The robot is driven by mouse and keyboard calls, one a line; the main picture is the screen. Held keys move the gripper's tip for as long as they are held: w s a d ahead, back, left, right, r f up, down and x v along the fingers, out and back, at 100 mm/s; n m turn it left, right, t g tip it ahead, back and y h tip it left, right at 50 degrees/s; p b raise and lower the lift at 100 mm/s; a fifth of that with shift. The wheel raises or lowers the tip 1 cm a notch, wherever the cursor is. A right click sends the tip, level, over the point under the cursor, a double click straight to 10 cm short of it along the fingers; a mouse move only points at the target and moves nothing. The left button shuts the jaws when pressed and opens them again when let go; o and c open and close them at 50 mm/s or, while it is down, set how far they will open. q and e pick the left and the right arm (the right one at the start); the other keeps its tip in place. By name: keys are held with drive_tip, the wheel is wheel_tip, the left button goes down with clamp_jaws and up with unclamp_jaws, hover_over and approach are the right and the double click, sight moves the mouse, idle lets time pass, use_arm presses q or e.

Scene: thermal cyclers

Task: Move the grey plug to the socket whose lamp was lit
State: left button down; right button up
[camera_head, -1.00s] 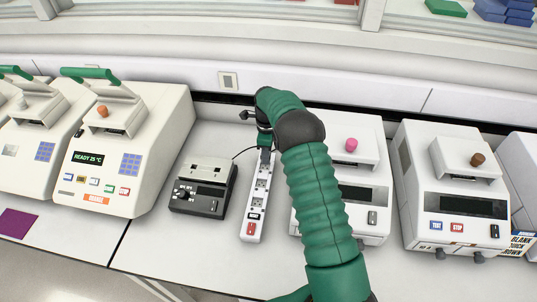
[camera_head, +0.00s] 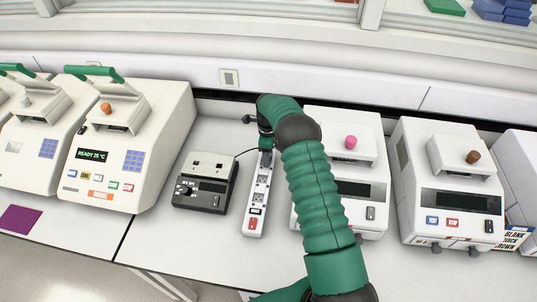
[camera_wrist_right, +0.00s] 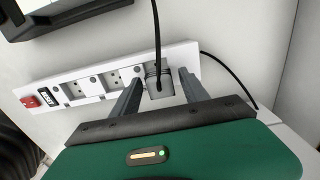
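The white power strip (camera_head: 257,203) lies on the bench in the head view, with its red switch at the near end. The right wrist view also shows the strip (camera_wrist_right: 60,84), its red switch and bare sockets (camera_wrist_right: 114,78). The grey plug (camera_wrist_right: 160,82) sits at the strip's end away from the switch, its cord rising from it. My right gripper (camera_wrist_right: 160,90) is open, one finger on each side of the plug, with gaps visible. In the head view my right gripper (camera_head: 265,143) is over the strip's far end, hiding the plug. No lit socket lamp can be made out. My left gripper is not in view.
A black-and-grey device (camera_head: 204,184) stands left of the strip. A white thermal cycler (camera_head: 130,150) reading "READY 25 °C" stands farther left. Another cycler with a pink knob (camera_head: 351,143) stands close on the right, partly behind my arm. A black cord (camera_wrist_right: 228,72) runs behind the strip.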

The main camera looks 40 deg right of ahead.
drive_tip(key=shift+a+r, duration=0.1)
drive_tip(key=shift+a, duration=0.15)
drive_tip(key=shift+r, duration=0.6)
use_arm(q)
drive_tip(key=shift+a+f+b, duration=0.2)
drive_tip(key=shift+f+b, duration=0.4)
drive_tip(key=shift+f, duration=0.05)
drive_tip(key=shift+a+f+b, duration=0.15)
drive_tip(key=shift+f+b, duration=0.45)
use_arm(e)
wheel_tip(320, 180, up, 11)
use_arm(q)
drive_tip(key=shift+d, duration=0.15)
use_arm(e)
drive_tip(key=shift+d, duration=0.2)
